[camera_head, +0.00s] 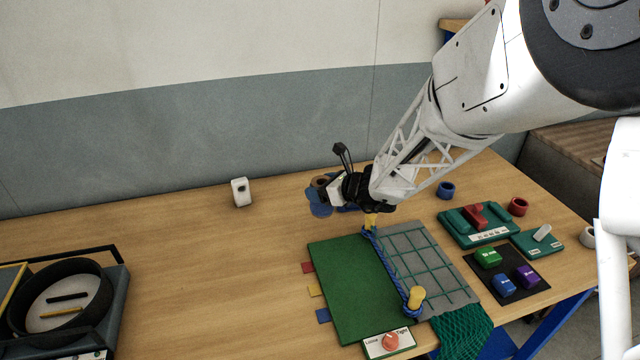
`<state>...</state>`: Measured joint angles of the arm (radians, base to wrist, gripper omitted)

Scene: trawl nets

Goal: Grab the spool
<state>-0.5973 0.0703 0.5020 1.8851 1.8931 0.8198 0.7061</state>
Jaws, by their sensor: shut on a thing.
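My gripper (345,190) is over the back of the table, behind the green and grey board. It is shut on a blue thing with a brown round part, which looks like the spool (318,203). The spool shows at the left of the fingers and is partly hidden by them. I cannot tell whether it touches the table. My arm comes in from the upper right.
A green and grey board (343,285) with netting, a blue cord and two yellow pegs (415,298) lies in front. A white device (241,192) stands at the back. Trays and coloured blocks (488,257) are right. A black round container (60,300) is left. The left-middle table is clear.

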